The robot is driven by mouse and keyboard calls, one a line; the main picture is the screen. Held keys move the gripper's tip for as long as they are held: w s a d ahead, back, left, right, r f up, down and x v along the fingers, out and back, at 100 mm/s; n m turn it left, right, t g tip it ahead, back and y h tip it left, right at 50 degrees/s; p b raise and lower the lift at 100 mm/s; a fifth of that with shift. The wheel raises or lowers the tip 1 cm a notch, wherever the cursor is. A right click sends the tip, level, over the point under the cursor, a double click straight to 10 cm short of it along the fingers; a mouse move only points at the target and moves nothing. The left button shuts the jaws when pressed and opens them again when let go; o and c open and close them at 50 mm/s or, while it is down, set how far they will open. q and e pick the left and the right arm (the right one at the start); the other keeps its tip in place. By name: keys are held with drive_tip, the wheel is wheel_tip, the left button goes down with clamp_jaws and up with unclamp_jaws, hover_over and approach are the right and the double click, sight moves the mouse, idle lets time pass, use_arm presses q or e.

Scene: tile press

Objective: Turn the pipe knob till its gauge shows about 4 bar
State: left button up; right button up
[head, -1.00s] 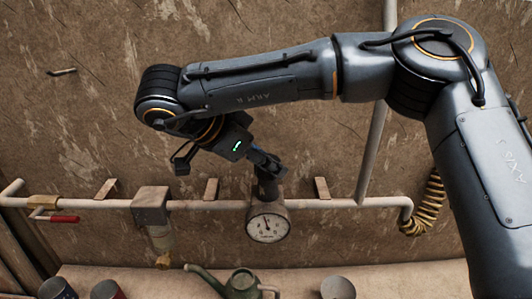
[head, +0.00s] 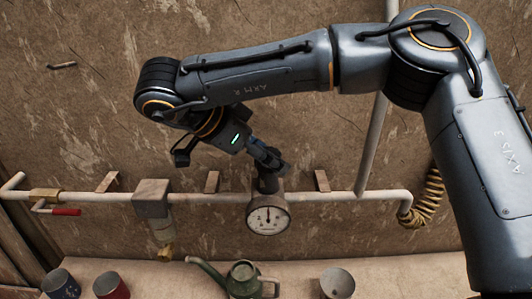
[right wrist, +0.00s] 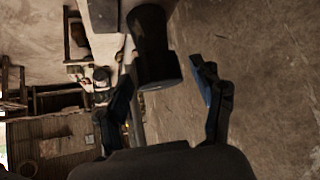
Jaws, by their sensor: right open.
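The round white gauge (head: 268,218) hangs on the pipe (head: 335,197) in the head view. Its dark needle points about straight up; the scale figures are too small to read. The dark knob (head: 267,183) stands just above the gauge, partly covered by my right gripper (head: 271,164). In the right wrist view the knob (right wrist: 158,62) is a dark cylinder reaching in between the open fingers of my right gripper (right wrist: 165,78). A gap shows between the knob and the right-hand finger; contact at the left-hand finger is unclear. My left gripper is out of view.
A red-handled valve (head: 64,211) and a square pipe fitting (head: 152,198) sit left of the gauge. A green watering can (head: 243,280), a grey cup (head: 337,283) and two cans stand on the ledge below. A coiled hose (head: 429,200) hangs at right.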

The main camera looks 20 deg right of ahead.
drive_tip(key=v, duration=1.2)
